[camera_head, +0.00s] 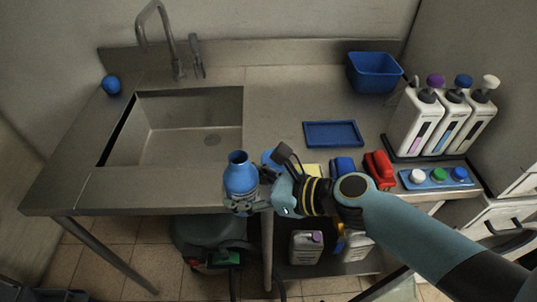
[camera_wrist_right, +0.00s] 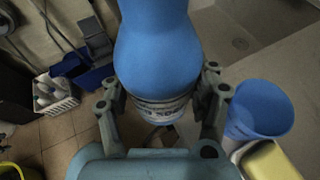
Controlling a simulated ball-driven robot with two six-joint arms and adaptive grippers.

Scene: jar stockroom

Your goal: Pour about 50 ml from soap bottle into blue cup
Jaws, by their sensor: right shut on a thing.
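The soap bottle (camera_head: 240,175) is blue with an open neck and a pale band low down. It stands upright in my right gripper (camera_head: 243,204), in front of the sink, by the counter's front edge. The right wrist view shows the bottle (camera_wrist_right: 157,55) between both fingers (camera_wrist_right: 162,100), which are shut on it. The blue cup (camera_head: 268,157) is mostly hidden behind my right gripper in the head view. In the right wrist view the cup (camera_wrist_right: 258,110) is open-topped and stands to the right of the bottle, apart from it. My left gripper is not in view.
A yellow sponge (camera_wrist_right: 270,160) lies next to the cup. Blue (camera_head: 342,166) and red (camera_head: 379,168) items stand right of it. A blue tray (camera_head: 333,122), a blue tub (camera_head: 374,88) and several white dispensers (camera_head: 416,118) are farther back. The sink (camera_head: 190,122) is at left.

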